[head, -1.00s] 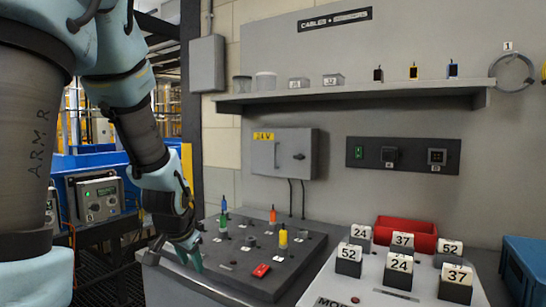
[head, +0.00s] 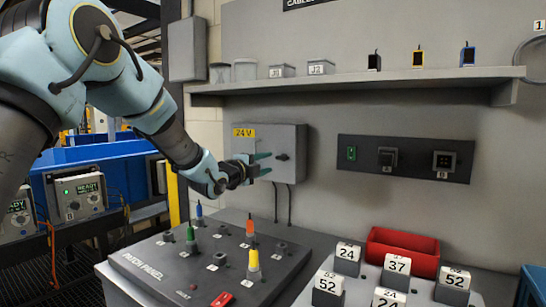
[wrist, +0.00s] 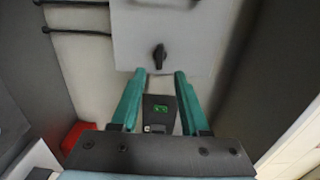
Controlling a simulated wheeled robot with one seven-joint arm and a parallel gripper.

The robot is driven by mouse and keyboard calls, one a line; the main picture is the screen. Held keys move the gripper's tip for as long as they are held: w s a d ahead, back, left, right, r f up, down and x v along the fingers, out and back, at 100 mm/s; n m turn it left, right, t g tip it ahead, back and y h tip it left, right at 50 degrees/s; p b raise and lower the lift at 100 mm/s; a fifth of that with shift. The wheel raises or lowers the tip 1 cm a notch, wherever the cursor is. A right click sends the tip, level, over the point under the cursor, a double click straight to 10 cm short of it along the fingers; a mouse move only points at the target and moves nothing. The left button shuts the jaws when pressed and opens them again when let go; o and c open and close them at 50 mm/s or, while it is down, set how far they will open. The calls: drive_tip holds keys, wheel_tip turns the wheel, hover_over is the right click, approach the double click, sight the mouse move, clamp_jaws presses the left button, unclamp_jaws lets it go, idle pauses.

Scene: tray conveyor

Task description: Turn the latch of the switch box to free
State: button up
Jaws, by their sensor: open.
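The switch box (head: 268,140) is a light grey box on the wall with a yellow 24 V label. Its latch (head: 283,157) is a small black knob on the right part of the door. In the wrist view the latch (wrist: 159,57) is elongated up-down in the picture, just beyond the fingertips. My gripper (head: 266,164) is open, with its green fingers pointing right in front of the box. In the wrist view my gripper (wrist: 160,73) has nothing between its fingertips, and the latch lines up with the gap between them. I see no contact with the latch.
A dark wall panel (head: 403,158) with a green switch is to the right. The shelf (head: 350,87) is above. Below, the patch panel (head: 215,260) carries upright coloured plugs. A red bin (head: 403,250) and numbered blocks stand at lower right. Two cables hang under the box.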

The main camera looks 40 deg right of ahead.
sight(280, 159)
drive_tip(key=p+x, duration=0.3)
drive_tip(key=x, duration=0.4)
drive_tip(key=shift+d, duration=0.3)
clamp_jaws()
